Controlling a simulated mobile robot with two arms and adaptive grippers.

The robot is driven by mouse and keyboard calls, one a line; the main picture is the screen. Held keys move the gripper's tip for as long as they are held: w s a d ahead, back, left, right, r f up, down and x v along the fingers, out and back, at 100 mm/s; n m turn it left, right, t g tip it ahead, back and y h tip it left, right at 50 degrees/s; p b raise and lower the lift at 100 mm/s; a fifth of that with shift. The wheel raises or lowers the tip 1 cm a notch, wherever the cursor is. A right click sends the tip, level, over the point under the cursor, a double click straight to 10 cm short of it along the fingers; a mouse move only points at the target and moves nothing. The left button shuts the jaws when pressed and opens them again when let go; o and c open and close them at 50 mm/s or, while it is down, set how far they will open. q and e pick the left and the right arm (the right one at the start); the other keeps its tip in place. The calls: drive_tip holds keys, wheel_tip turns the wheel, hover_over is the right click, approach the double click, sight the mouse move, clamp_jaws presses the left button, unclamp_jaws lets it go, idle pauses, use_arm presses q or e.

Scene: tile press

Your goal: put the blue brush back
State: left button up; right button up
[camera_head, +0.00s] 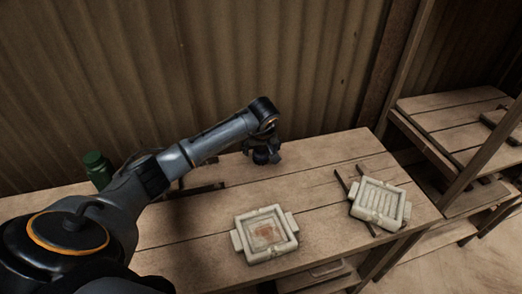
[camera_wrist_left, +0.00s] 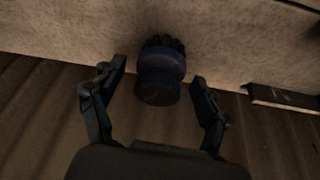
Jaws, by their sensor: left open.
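The blue brush (camera_wrist_left: 159,82) shows in the left wrist view, a round dark blue body with dark bristles on the pale table surface. My left gripper (camera_wrist_left: 159,73) is open, with one finger on each side of the brush and visible gaps between. In the head view my left gripper (camera_head: 264,153) is low over the back edge of the wooden table (camera_head: 190,235). There I cannot tell the brush apart from the dark gripper. My right gripper is not in view.
A pale mould frame (camera_head: 270,251) with a brownish inside lies at the table's front. A ribbed pale frame (camera_head: 363,211) lies on dark bars at the right. A green jar (camera_head: 98,168) stands behind my left arm. Wooden shelves (camera_head: 450,125) stand at the right; a corrugated wall is behind.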

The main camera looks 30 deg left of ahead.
use_arm(q)
drive_tip(key=v, duration=1.1)
drive_tip(key=shift+b, duration=0.45)
